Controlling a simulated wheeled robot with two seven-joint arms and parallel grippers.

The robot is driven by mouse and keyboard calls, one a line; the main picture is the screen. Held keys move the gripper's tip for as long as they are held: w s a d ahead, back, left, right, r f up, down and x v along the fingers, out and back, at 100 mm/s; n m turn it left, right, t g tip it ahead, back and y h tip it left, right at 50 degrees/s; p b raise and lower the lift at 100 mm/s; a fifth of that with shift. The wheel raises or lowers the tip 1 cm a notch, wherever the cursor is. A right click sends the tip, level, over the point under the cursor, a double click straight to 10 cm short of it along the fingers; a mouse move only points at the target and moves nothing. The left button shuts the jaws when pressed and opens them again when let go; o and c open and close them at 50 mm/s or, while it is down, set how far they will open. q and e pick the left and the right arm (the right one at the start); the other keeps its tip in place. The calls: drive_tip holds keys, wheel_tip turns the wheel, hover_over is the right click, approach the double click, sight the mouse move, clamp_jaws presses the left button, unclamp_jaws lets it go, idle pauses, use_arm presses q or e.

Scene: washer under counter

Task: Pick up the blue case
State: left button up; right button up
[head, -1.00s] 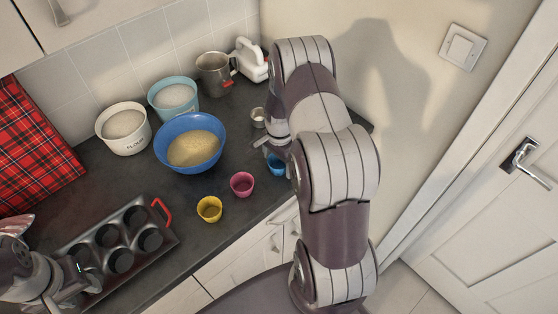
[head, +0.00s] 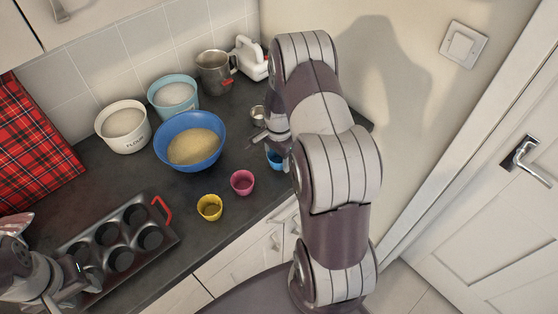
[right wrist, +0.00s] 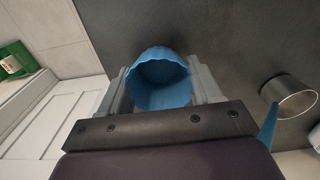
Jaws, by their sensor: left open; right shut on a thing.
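The blue case (head: 274,159) is a small fluted cup near the right part of the counter, partly hidden by my right arm in the head view. In the right wrist view the blue case (right wrist: 160,78) sits between the two fingers, its open mouth showing. My right gripper (head: 268,147) is shut on it. I cannot tell clearly how far the case is from the countertop. My left gripper (head: 88,281) is open over the near left end of the muffin tin, apart from the blue case.
A pink case (head: 242,182) and a yellow case (head: 209,207) stand nearby. Behind are a blue bowl of batter (head: 190,142), a flour tub (head: 124,128), a light blue tub (head: 173,96), a metal jug (head: 214,72) and a small metal cup (head: 258,116). The muffin tin (head: 170,238) lies left.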

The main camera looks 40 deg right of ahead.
drive_tip(key=r, duration=0.1)
drive_tip(key=s+r+b, duration=0.1)
drive_tip(key=shift+r, duration=0.4)
drive_tip(key=s+r+b, duration=0.1)
drive_tip(key=s+r, duration=0.5)
drive_tip(key=s, duration=0.4)
drive_tip(key=shift+s+r+b, duration=0.25)
drive_tip(key=shift+s+b, duration=0.1)
drive_tip(key=shift+s, duration=0.05)
